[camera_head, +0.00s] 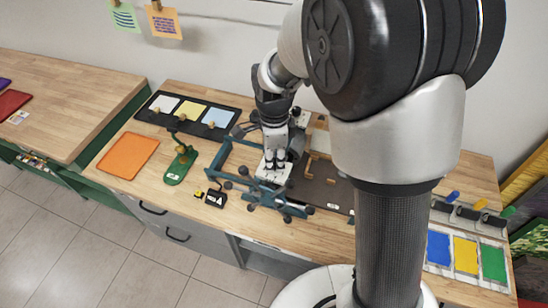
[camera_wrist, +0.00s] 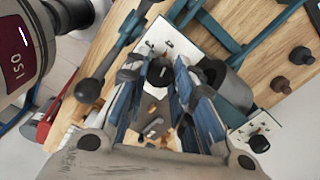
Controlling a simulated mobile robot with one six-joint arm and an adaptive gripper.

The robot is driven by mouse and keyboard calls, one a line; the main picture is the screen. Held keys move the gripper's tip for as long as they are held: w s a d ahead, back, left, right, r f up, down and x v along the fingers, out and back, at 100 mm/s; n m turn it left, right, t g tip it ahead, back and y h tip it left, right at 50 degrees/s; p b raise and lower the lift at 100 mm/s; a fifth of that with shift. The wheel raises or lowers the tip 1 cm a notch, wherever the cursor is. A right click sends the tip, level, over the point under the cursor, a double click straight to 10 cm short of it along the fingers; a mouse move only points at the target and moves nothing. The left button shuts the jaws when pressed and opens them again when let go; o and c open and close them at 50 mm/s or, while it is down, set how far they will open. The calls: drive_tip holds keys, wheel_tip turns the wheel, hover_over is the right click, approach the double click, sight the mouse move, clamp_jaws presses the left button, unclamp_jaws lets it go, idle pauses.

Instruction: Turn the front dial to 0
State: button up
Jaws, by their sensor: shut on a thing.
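The front dial's white plate (camera_head: 267,176) sits low on the workbench beside a blue frame. The plate also shows in the wrist view (camera_wrist: 150,45). My gripper (camera_head: 274,160) points down over this plate. In the wrist view, my gripper (camera_wrist: 160,76) has its two fingers on either side of a dark round knob (camera_wrist: 158,72) and is shut on it. The fingers hide much of the dial, and I cannot read its setting. A second white plate with a black knob (camera_wrist: 259,143) is at the lower right of the wrist view.
A blue vise-like frame (camera_head: 275,200) with dark ball-ended handles surrounds the front plate. A green tool (camera_head: 178,170), an orange tray (camera_head: 128,155) and a black card tray (camera_head: 158,118) lie left. A dark board (camera_head: 325,185) lies right.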

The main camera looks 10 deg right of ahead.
clamp_jaws()
drive_tip(key=shift+n, duration=0.3)
